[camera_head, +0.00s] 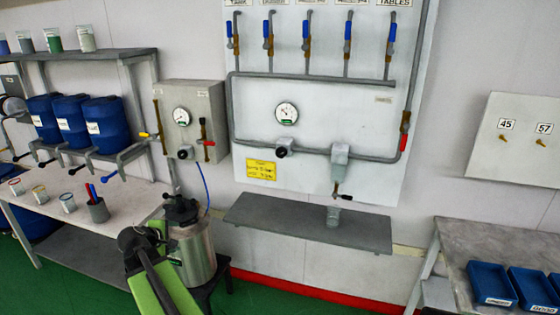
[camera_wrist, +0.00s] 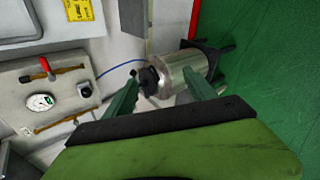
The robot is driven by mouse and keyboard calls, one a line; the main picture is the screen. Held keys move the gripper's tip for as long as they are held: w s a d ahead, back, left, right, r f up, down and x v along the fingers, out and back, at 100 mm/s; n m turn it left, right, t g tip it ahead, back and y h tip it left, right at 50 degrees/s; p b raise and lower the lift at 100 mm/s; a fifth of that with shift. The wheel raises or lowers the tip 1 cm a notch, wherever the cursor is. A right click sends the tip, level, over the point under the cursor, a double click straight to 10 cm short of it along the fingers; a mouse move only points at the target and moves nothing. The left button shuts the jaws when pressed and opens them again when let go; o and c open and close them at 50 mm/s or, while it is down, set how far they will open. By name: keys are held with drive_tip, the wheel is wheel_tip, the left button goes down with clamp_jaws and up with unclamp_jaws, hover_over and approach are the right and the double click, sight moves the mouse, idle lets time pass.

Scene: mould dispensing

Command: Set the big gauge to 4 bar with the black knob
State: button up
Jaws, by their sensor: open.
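The big gauge (camera_head: 287,113) is a white round dial on the white wall panel in the head view. Its needle is too small to read. A black knob (camera_head: 281,152) sits on the grey pipe just below it. My gripper (camera_head: 167,241) is low and to the left of them, in front of the steel pot. In the wrist view my gripper (camera_wrist: 160,76) has its green fingers spread with nothing held, and the pot shows beyond them. The big gauge and its knob do not show in the wrist view.
A grey box (camera_head: 215,98) left of the panel carries a smaller gauge (camera_head: 181,116) and another black knob (camera_head: 184,152); the box also shows in the wrist view (camera_wrist: 22,75). The steel pot (camera_head: 196,252) stands on a low stand. A grey shelf (camera_head: 290,225) juts out below the panel.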

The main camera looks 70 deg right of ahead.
drive_tip(key=s+d+r+n+g+h+b, duration=0.1)
drive_tip(key=s+d+r+n+h, duration=0.25)
drive_tip(key=s+d, duration=0.45)
drive_tip(key=s+d+r+n+h, duration=0.2)
drive_tip(key=s+d+r, duration=0.15)
drive_tip(key=d, duration=0.85)
drive_tip(key=n+h, duration=0.3)
drive_tip(key=n, duration=0.5)
approach(280, 155)
drive_tip(key=shift+m, duration=0.35)
drive_tip(key=d, duration=1)
drive_tip(key=shift+w+r+b, duration=0.2)
drive_tip(key=shift+w+b, duration=0.1)
drive_tip(key=shift+b, duration=0.05)
